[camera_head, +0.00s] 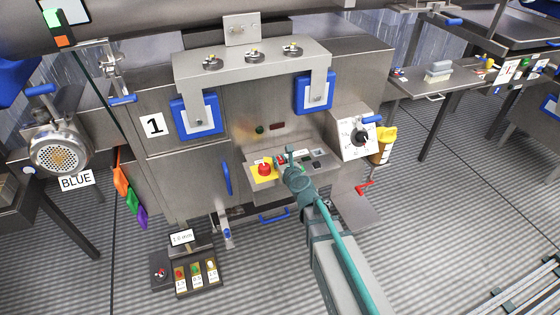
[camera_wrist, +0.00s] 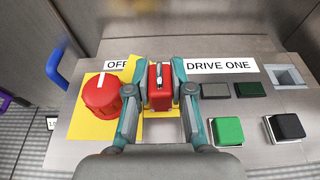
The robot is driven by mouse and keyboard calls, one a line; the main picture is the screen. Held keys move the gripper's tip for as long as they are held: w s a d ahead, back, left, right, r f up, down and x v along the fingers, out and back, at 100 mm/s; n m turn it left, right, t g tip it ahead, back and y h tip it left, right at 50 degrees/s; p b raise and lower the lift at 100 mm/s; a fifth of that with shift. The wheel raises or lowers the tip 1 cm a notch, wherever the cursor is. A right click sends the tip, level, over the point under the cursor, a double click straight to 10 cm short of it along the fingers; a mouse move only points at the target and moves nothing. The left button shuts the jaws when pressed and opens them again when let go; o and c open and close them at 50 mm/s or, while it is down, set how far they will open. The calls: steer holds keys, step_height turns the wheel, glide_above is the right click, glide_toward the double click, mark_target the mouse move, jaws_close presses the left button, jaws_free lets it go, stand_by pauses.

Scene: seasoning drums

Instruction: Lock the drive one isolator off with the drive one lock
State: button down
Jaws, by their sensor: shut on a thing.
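The drive one isolator (camera_wrist: 102,94) is a round red knob on a yellow plate, left of my gripper in the wrist view. Its white mark points up towards the partly covered OFF label (camera_wrist: 116,65). It also shows in the head view (camera_head: 264,169) on the sloped panel. A red padlock with a silver shackle, the drive one lock (camera_wrist: 160,98), is between my fingers. My gripper (camera_wrist: 160,92) is shut on it, just right of the knob. A yellow piece shows behind the lock; I cannot tell whether the shackle passes through it.
A DRIVE ONE label (camera_wrist: 218,66), a green button (camera_wrist: 229,131) and a black button (camera_wrist: 284,128) lie right of my gripper. A blue handle (camera_head: 227,177) stands left of the panel. A tray of coloured tagged items (camera_head: 196,277) stands on the floor, front left.

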mark_target(281, 163)
steer(key=shift+f, duration=0.15)
steer(key=c, duration=0.9)
jaws_free()
steer(key=shift+c, duration=0.2)
steer(key=v, duration=0.7)
steer(key=shift+s, duration=0.25)
